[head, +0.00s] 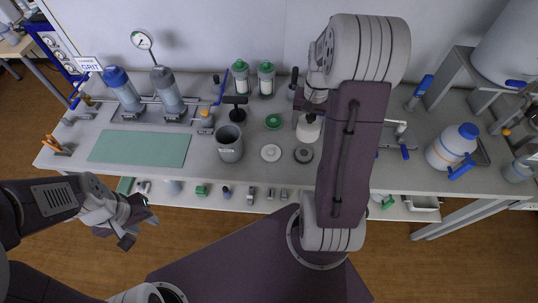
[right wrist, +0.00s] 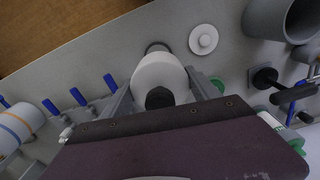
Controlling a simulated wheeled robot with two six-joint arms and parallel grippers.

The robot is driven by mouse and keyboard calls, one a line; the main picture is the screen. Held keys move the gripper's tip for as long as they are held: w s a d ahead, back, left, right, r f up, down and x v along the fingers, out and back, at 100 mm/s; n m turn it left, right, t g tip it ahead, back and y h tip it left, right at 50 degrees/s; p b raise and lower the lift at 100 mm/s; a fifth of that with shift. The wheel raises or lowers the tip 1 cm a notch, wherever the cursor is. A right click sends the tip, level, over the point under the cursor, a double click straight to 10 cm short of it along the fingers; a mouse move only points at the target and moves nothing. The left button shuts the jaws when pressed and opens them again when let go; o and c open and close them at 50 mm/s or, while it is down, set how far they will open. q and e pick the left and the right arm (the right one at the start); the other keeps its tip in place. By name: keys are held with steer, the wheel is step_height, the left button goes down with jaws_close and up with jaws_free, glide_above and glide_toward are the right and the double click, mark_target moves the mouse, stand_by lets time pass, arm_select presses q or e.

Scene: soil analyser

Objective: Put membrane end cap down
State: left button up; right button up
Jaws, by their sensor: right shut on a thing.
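My right gripper (right wrist: 160,88) is shut on a white round cap with a dark knob, which I take to be the membrane end cap (right wrist: 158,70). In the right wrist view its fingers lie on either side of the cap. In the head view the cap (head: 308,130) hangs below the right gripper (head: 306,108), over the back half of the bench. A dark grey disc (head: 303,155) shows just in front of it and is partly hidden behind the cap in the right wrist view. My left gripper (head: 139,229) is open and empty, low before the bench's front edge.
A white disc (head: 270,153), a green disc (head: 273,121) and a grey pot (head: 229,143) stand left of the cap. A green mat (head: 140,148) lies further left. A blue-capped white bottle (head: 451,147) and blue-handled valves are to the right. Filter housings line the back.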

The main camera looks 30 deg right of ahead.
steer(key=p, duration=0.1)
glide_above(271, 151)
step_height(271, 151, down, 7)
steer(key=shift+w+r, duration=0.1)
step_height(271, 151, down, 4)
steer(key=shift+r, duration=0.2)
steer(key=shift+f, duration=0.3)
steer(key=shift+f, duration=0.6)
steer(key=o, duration=1.6)
steer(key=shift+c, duration=0.2)
